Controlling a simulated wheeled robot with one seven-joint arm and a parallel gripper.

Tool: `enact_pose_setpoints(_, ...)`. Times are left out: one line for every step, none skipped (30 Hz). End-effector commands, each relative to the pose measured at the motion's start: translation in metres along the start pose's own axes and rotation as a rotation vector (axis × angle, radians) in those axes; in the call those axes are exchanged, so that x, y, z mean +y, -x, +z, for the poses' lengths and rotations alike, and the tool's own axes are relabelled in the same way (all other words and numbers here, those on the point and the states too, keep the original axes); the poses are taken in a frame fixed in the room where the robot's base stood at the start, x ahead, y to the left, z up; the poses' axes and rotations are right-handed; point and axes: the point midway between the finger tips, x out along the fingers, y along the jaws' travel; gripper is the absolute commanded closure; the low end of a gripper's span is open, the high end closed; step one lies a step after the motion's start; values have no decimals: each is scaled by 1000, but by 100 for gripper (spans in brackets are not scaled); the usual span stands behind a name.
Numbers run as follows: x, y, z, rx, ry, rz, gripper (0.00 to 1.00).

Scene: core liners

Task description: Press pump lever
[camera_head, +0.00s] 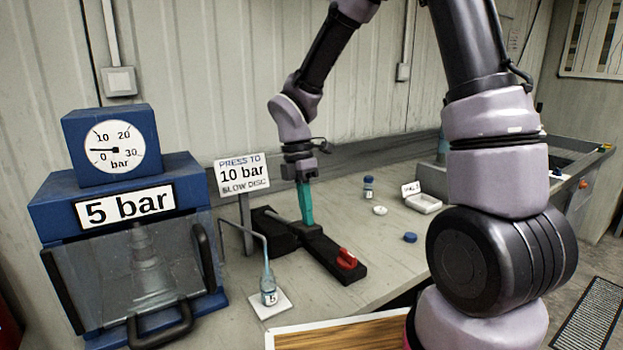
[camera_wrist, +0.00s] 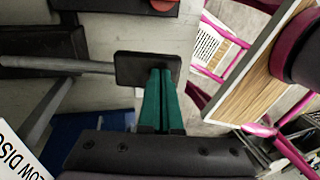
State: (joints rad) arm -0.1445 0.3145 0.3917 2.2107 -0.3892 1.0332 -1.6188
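The blue press (camera_head: 45,215) stands at the left with a clear front. Its display reads 5 bar, and the gauge (camera_head: 113,147) needle points left, between 0 and 10. The black hand pump (camera_head: 322,252) lies right of it, with a red knob (camera_head: 346,259) at its near end. The grey pump lever (camera_wrist: 75,65) ends in a black pad (camera_wrist: 135,68) in the wrist view. My gripper (camera_head: 305,222) points down over the pump, its teal fingers together. In the wrist view the fingertips (camera_wrist: 160,72) overlap the pad; contact is unclear.
A vial (camera_head: 268,289) under a bent tube stands in front. A capped vial (camera_head: 368,188), white disc (camera_head: 380,210), blue cap (camera_head: 410,237) and white tray (camera_head: 423,204) lie right of the pump.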

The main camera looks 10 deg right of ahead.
Motion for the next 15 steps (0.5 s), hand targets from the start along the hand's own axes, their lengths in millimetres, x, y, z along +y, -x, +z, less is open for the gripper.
enact_pose_setpoints(-1, 9, -1, 0, 0, 5, 100)
enact_pose_setpoints(-2, 14, -1, 0, 1, 7, 100)
enact_pose_setpoints(-4, 21, -1, 0, 1, 5, 100)
enact_pose_setpoints(-5, 26, 0, 0, 0, 6, 100)
enact_pose_setpoints(-6, 32, 0, 0, -1, 7, 100)
enact_pose_setpoints(-8, 39, 0, 0, -1, 7, 100)
enact_pose_setpoints(-9, 44, 0, 0, -1, 8, 100)
enact_pose_setpoints(-10, 49, 0, 0, -1, 7, 100)
enact_pose_setpoints(-12, 55, 0, 0, 0, 7, 100)
enact_pose_setpoints(-13, 60, 0, 0, -1, 7, 100)
enact_pose_setpoints(-14, 64, 0, -1, 0, 7, 100)
enact_pose_setpoints(-15, 68, 0, -1, 1, 7, 100)
enact_pose_setpoints(-15, 71, 0, -1, 1, 6, 100)
enact_pose_setpoints(-16, 74, 0, -1, 1, 5, 100)
enact_pose_setpoints(-17, 76, 0, -1, 1, 5, 100)
